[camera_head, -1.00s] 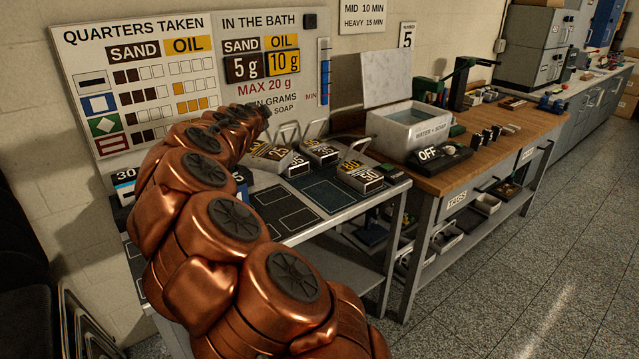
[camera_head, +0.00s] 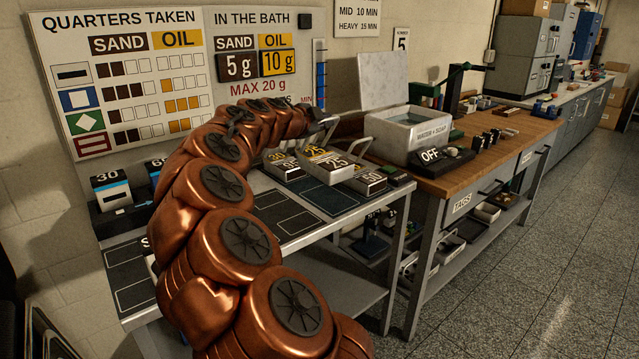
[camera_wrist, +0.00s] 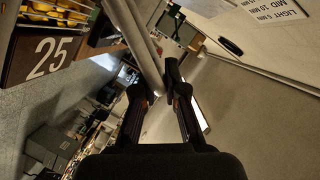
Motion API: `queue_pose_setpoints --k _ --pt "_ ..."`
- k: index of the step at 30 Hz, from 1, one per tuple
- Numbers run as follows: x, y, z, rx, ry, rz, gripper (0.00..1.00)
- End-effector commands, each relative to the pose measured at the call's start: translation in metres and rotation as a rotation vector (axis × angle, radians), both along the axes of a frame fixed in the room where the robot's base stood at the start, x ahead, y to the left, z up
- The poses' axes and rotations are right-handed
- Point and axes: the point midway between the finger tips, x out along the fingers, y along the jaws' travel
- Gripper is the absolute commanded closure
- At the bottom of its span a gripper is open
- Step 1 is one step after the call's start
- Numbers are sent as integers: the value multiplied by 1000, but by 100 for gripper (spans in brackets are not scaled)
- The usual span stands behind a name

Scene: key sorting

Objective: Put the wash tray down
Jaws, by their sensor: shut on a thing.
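The wash tray (camera_head: 325,170) is a pale box with a dark front marked 25 and a metal handle. My gripper (camera_head: 322,122) is shut on that handle, above the tray; the fingertips are small in the head view. In the wrist view, the handle bars run between the fingers of the gripper (camera_wrist: 156,88). The tray's 25 face (camera_wrist: 48,58) and some yellow contents show at the upper left there. The tray hangs over the back right of the rack table, among other trays. Its underside is hidden, so I cannot tell whether it touches anything.
Dark outlined mats (camera_head: 285,215) lie bare in front. The white water-and-soap bath (camera_head: 408,140) stands on the wooden bench to the right.

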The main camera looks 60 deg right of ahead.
Motion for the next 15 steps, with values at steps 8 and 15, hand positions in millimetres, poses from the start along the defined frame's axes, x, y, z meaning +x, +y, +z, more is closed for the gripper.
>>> queue_pose_setpoints --k 8,15 --pt "-27 48 -21 -3 18 9 100" --pt "-59 85 -35 -3 37 14 100"
